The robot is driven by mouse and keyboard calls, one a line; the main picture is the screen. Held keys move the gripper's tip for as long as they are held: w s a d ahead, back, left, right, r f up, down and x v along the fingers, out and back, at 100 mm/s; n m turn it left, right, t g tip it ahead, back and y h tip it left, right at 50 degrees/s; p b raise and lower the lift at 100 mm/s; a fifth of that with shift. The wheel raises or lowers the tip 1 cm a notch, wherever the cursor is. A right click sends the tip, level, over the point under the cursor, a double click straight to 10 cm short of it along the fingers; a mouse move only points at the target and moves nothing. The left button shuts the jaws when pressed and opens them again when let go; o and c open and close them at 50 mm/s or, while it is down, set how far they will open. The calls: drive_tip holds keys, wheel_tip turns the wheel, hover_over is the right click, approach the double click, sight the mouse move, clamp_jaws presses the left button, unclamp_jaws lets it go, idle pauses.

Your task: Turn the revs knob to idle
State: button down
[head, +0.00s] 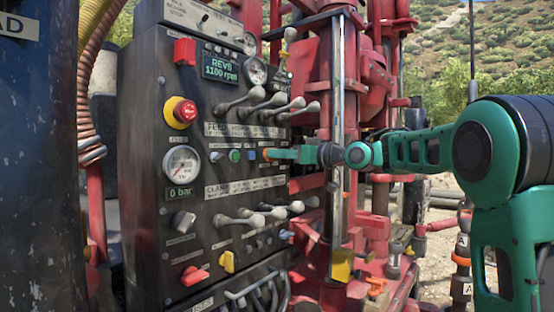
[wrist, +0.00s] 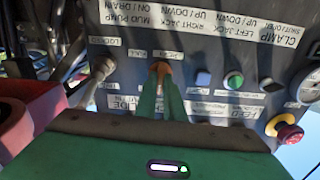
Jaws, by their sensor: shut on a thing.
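A small orange knob (head: 265,154) sits on the dark control panel (head: 140,130), at the right end of a row of small controls. My gripper (head: 271,154) reaches in from the right and is shut on this knob. In the wrist view, which shows the panel upside down, the knob (wrist: 161,66) shows between the green fingertips (wrist: 162,76). The small label beside it is too blurred to read surely. A display (head: 220,67) on the panel reads REVS 1100 rpm. The fingers hide part of the knob, so its pointing direction cannot be told.
Lever rows (head: 265,104) stand above and below (head: 262,214) the knob. A blue button (head: 251,155) and a green button (head: 235,156) lie just left of it. A red emergency button (head: 181,112) and a gauge (head: 182,166) are farther left. A red mast (head: 322,90) stands close right.

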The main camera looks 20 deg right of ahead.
drive_tip(key=shift+f+n, duration=0.25)
drive_tip(key=shift+n, duration=0.15)
drive_tip(key=c, duration=1.9)
unclamp_jaws()
drive_tip(key=shift+o, duration=0.2)
drive_tip(key=shift+r, duration=0.1)
drive_tip(key=shift+d, duration=0.1)
drive_tip(key=v, duration=1)
drive_tip(key=shift+s+d, duration=0.15)
drive_tip(key=shift+s, duration=0.1)
